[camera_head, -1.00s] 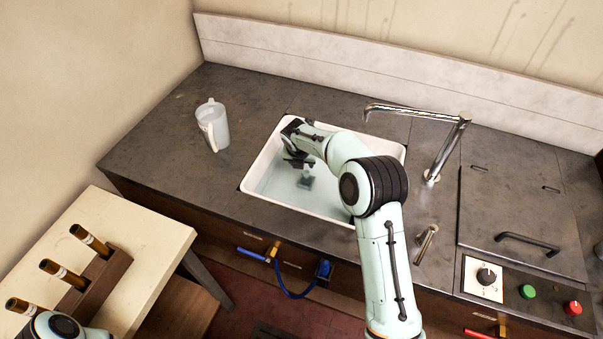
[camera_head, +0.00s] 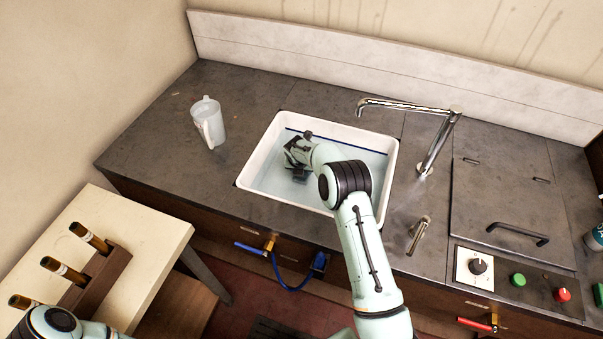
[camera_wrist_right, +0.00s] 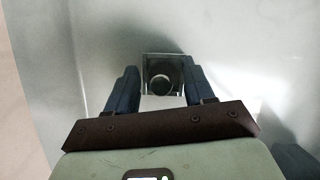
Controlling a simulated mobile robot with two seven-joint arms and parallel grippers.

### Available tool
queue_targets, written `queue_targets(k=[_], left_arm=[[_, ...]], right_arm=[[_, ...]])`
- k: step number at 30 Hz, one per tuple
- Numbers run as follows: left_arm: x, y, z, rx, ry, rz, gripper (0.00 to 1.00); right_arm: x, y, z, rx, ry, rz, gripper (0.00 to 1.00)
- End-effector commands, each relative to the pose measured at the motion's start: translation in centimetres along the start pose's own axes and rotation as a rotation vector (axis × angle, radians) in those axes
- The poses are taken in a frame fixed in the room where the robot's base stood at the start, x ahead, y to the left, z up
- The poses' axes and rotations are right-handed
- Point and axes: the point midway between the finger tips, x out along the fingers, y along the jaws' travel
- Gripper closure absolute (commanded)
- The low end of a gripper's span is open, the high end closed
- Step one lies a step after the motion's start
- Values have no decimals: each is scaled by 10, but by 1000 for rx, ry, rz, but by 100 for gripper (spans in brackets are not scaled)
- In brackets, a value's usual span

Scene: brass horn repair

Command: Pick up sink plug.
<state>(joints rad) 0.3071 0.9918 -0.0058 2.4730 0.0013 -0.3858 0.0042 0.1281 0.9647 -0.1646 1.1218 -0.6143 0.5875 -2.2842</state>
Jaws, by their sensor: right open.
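The sink plug (camera_wrist_right: 161,76) shows in the right wrist view as a small square piece with a dark round centre and a pale ring. It lies between the two dark fingers of my right gripper (camera_wrist_right: 162,88), which are apart, with a gap on each side. In the head view my right gripper (camera_head: 299,174) points down inside the white sink (camera_head: 252,160), and the plug is hidden or too small to make out there. My left gripper is out of view; only part of that arm shows at the bottom left.
The sink holds clear water with a dark blue line along its wall. A chrome tap (camera_head: 437,143) stands right of it, with a small lever (camera_head: 418,236) in front. A translucent jug (camera_head: 208,122) stands on the left counter.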

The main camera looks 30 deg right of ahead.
Motion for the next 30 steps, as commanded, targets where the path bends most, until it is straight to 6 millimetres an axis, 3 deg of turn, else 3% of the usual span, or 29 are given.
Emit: queue_targets(k=[4,9,22,26,30], left_arm=[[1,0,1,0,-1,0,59],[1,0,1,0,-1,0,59],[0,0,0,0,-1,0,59],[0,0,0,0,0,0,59],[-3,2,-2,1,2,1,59]], right_arm=[[0,0,-1,0,1,-1,47],[0,0,-1,-1,1,-1,100],[-6,0,2,0,-1,1,100],[-19,0,8,0,-3,1,100],[-46,1,20,0,-4,3,100]])
